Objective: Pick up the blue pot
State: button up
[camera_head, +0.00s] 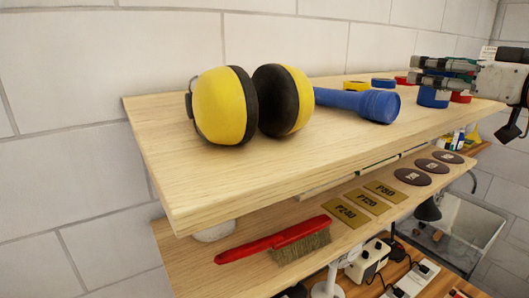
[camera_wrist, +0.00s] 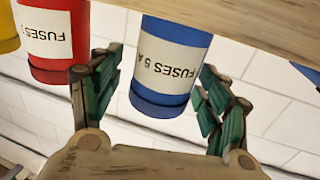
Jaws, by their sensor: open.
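The blue pot (camera_wrist: 168,95) carries a white label reading "FUSES 5 A", which appears upside down in the wrist view. It stands on the upper wooden shelf (camera_head: 330,145). My gripper (camera_wrist: 158,80) is open, with one green-padded finger on each side of the pot; I cannot tell whether either finger touches it. In the head view my gripper (camera_head: 428,72) comes in from the right at the shelf's far end. There its fingers hide the upper part of the blue pot (camera_head: 432,98).
A red pot (camera_wrist: 50,45) with a fuse label stands close beside one finger, with a yellow pot (camera_wrist: 8,28) beyond it. Yellow ear defenders (camera_head: 225,105), a blue torch (camera_head: 370,103) and low coloured items (camera_head: 383,82) share the shelf. A brush (camera_head: 285,240) lies below.

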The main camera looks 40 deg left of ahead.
jog(key=shift+c, duration=1.3)
jog(key=shift+w, duration=0.1)
jog(key=c, duration=1)
jog(key=shift+o, duration=0.2)
jog(key=shift+r, duration=0.1)
